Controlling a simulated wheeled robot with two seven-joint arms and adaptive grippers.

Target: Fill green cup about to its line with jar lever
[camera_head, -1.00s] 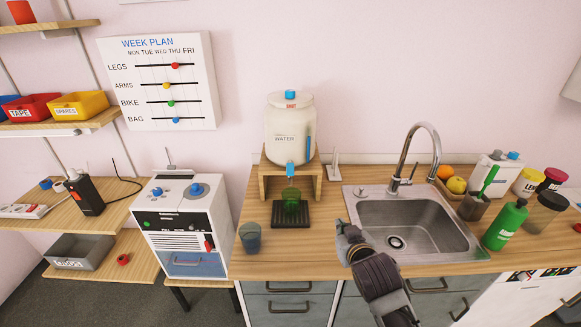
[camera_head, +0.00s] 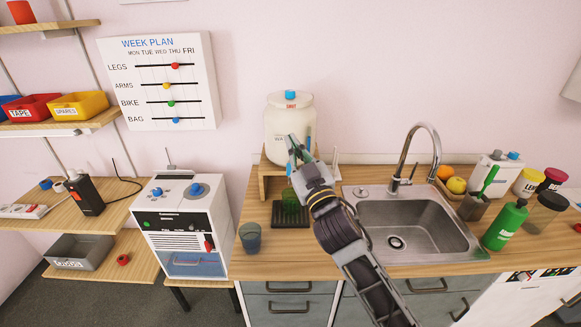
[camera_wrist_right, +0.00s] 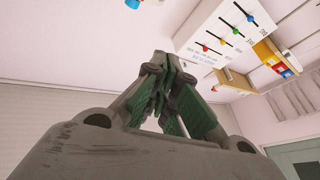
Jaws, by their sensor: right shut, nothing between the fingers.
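The white water jar (camera_head: 287,118) with a blue top knob stands on a wooden stand (camera_head: 270,183) against the wall. Its blue lever (camera_head: 290,169) shows just left of my right gripper. The green cup (camera_head: 289,203) stands upright below the lever on a dark drip tray (camera_head: 290,223); its line and water level are too small to read. My right gripper (camera_head: 295,145) is shut and empty, its tips in front of the jar's lower part, hiding some of it. Its closed fingers fill the middle of the right wrist view (camera_wrist_right: 160,85). My left gripper is out of view.
A blue-grey cup (camera_head: 250,237) stands at the counter's front left. The sink (camera_head: 410,222) with its faucet (camera_head: 436,160) is to the right of my arm. A white machine (camera_head: 184,222) stands left of the counter. A green bottle (camera_head: 505,225) is at right.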

